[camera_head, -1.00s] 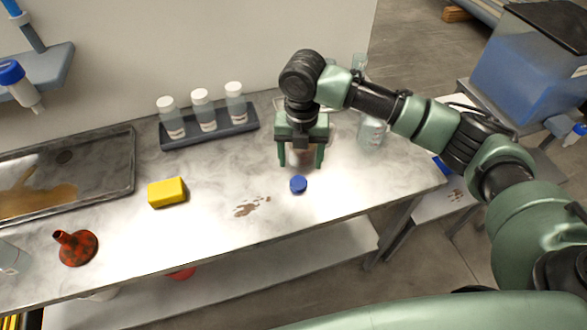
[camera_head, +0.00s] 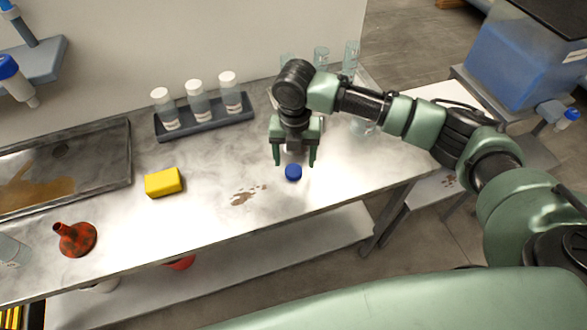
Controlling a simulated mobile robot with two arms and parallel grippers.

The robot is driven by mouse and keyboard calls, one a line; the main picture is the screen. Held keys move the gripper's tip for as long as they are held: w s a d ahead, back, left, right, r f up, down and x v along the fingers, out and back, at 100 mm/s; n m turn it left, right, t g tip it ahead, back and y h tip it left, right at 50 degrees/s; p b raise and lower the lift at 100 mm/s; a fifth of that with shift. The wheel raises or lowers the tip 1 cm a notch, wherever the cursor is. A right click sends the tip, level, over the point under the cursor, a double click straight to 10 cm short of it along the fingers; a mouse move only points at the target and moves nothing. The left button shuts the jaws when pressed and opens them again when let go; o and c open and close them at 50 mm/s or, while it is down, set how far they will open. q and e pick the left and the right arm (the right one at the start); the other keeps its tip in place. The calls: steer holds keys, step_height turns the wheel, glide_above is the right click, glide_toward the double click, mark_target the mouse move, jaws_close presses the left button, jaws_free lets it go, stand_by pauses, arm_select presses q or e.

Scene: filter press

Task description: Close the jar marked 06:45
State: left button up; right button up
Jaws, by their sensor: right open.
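A blue cap (camera_head: 293,172) lies on the steel bench top. My right gripper (camera_head: 295,161) is open and points down, its two fingers to either side of the cap in the picture. Whether the fingers are still above the cap or level with it is hard to tell. Three bottles with white caps (camera_head: 196,101) stand in a dark rack. No marking 06:45 can be read on any of them. My left gripper is not in view.
A yellow sponge (camera_head: 163,182), a red-brown funnel (camera_head: 75,239) and a stained metal tray (camera_head: 128,160) are on the left of the bench. Glassware (camera_head: 350,57) stands at the back. Bare bench lies in front.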

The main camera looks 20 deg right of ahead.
mark_target(294, 170)
step_height(294, 170, down, 3)
steer(key=shift+a+r+p, duration=0.1)
steer(key=shift+r+p, duration=0.1)
steer(key=shift+p, duration=0.15)
steer(key=shift+f, duration=0.6)
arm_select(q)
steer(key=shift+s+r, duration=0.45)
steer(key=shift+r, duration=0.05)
arm_select(e)
jaws_close()
steer(key=shift+r, duration=0.1)
arm_select(q)
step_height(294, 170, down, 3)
steer(key=b, duration=0.2)
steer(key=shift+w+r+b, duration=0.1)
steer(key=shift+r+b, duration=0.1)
steer(key=shift+b, duration=0.1)
arm_select(e)
step_height(294, 170, up, 20)
